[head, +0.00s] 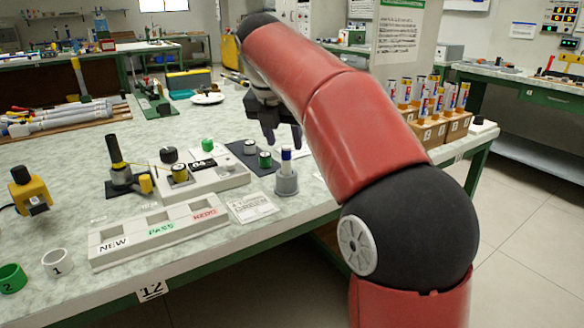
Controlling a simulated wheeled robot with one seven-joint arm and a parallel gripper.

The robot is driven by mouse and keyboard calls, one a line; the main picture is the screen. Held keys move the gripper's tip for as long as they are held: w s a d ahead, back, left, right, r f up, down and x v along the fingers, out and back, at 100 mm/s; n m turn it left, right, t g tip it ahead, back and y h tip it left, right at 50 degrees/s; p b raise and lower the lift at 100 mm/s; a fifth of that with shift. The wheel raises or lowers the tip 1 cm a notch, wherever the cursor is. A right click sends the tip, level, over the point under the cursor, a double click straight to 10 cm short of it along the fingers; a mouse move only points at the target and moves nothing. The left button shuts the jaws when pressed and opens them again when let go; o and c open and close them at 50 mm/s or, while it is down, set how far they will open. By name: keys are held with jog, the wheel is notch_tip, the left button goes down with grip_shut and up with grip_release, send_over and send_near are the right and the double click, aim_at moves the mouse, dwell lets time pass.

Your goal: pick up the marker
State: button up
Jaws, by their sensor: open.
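The marker (286,158), white with a blue cap end up, stands upright in a grey holder (286,183) near the right front of the bench. Its lower part is hidden inside the holder. My gripper (282,140) is dark and hangs pointing down just above and slightly left of the marker in the picture. I cannot tell how far apart the gripper and marker are in depth.
A tray labelled NEW, PASS and REDO (160,229) lies left of the holder. A paper card (252,207) lies beside it. A grey gauge block (205,177) and a dark plate with small cylinders stand behind. Boxes of tubes (425,130) stand at the far right.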

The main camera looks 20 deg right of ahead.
aim_at(287, 159)
jog(key=x, duration=0.2)
jog(key=b+x, duration=0.1)
jog(key=x, duration=0.3)
jog(key=shift+s+a+f, duration=0.1)
jog(key=shift+s+f, duration=0.05)
jog(key=shift+s, duration=0.1)
grip_shut()
